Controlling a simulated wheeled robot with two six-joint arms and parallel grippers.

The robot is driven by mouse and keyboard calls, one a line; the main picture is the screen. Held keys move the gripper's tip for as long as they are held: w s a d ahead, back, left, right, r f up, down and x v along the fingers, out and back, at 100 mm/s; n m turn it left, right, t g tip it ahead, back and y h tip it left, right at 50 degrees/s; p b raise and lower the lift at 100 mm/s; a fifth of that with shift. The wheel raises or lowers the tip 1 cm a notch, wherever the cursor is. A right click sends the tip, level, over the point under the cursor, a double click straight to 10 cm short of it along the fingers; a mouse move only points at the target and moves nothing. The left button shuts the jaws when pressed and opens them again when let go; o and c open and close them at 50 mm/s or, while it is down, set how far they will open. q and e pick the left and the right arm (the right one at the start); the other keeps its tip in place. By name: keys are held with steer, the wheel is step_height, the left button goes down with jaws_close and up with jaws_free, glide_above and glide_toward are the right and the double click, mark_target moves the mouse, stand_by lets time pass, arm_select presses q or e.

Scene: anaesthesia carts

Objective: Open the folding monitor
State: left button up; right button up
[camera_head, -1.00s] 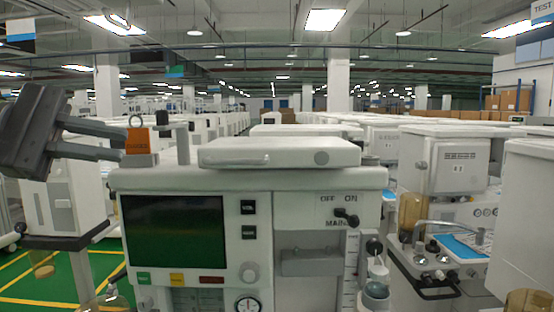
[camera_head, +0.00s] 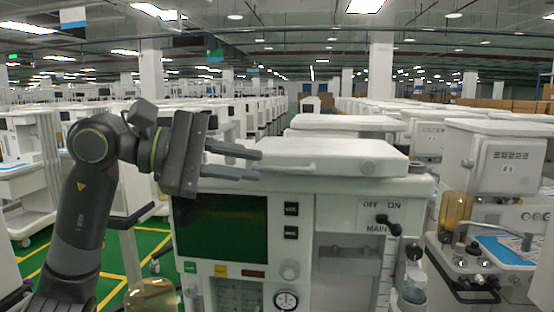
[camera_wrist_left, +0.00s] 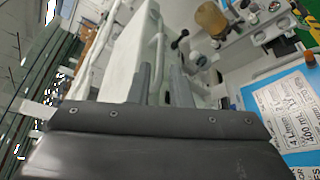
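The folding monitor (camera_head: 345,151) is a flat white panel lying folded down on top of the white anaesthesia machine (camera_head: 345,187). A thin handle (camera_head: 288,171) runs along its front edge. My left gripper (camera_head: 257,165) comes in from the left at the panel's left front corner, its two fingers apart. In the left wrist view the fingers (camera_wrist_left: 161,82) are also apart, and the white handle (camera_wrist_left: 157,62) shows in the gap between them. I cannot tell whether either finger touches it. The monitor's white panel (camera_wrist_left: 128,55) lies left of the fingers there. My right gripper is not in view.
The machine's front carries a dark green screen (camera_head: 222,228), knobs and a gauge (camera_head: 286,300). Another machine with a blue-and-white sheet (camera_head: 500,250) stands close on the right. Rows of white machines fill the background. Green floor shows at the lower left.

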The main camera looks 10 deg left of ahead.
mark_target(272, 167)
arm_select(q)
steer(key=p+x, duration=0.1)
steer(key=x, duration=0.3)
steer(key=shift+d, duration=0.2)
steer(key=shift+w+d+f+p, duration=0.2)
steer(key=shift+d+p, duration=0.1)
steer(key=shift+d, duration=0.2)
jaws_close()
